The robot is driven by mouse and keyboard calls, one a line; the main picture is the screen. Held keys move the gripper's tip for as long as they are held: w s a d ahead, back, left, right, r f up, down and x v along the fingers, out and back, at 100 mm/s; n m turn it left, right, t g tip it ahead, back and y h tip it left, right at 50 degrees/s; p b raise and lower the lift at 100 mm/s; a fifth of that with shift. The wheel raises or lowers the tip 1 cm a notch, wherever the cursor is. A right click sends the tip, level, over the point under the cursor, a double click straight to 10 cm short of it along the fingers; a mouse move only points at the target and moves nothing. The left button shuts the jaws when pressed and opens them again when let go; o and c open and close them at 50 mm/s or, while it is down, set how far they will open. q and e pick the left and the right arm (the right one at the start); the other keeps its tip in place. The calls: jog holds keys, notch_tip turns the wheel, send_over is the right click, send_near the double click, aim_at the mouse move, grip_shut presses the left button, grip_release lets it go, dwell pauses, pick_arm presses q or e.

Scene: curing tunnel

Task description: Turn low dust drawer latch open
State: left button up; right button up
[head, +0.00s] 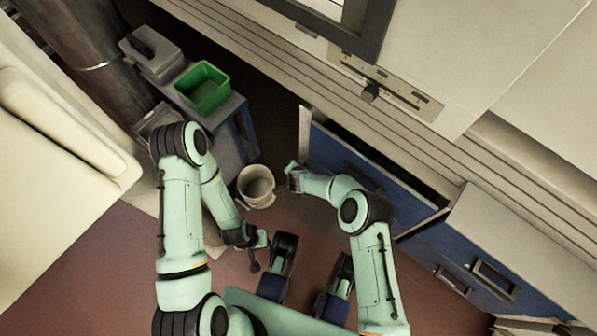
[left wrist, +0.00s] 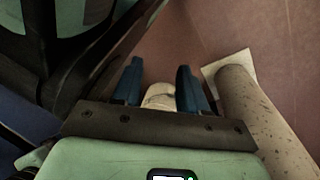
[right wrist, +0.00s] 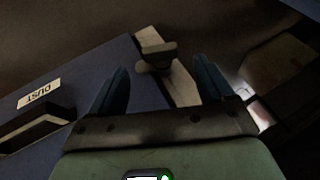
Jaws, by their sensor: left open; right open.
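In the right wrist view, a blue drawer front (right wrist: 85,85) carries a pale DUST label (right wrist: 39,94) and a dark bar handle (right wrist: 38,128). A dark latch knob (right wrist: 157,52) on a pale strip (right wrist: 178,84) stands at the drawer's edge. My right gripper (right wrist: 165,85) is open, with the latch ahead of and between its fingers, apparently not touching it. In the head view the right gripper (head: 290,178) is at the left end of the blue drawer bank (head: 365,170); the latch cannot be made out there. My left gripper (head: 258,250) is open and empty, low over the floor.
A pale bucket (head: 256,186) stands on the floor between my grippers. A blue stand holds a green bin (head: 202,87) and a grey box (head: 151,54). Another blue drawer front with handles (head: 495,277) is at right. Reddish floor (head: 110,262) is clear at lower left.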

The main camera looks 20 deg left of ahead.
pick_arm(q)
jog(key=w+d+r+t+p, duration=0.1)
jog(key=w+r+t+p, duration=0.1)
jog(key=w+r, duration=0.4)
jog(key=shift+w+d+r+p, duration=0.15)
jog(key=shift+w+r+p, duration=0.15)
jog(key=shift+p, duration=0.35)
pick_arm(e)
jog(key=v, duration=0.8)
jog(key=shift+r, duration=0.3)
jog(key=shift+s+d, duration=0.1)
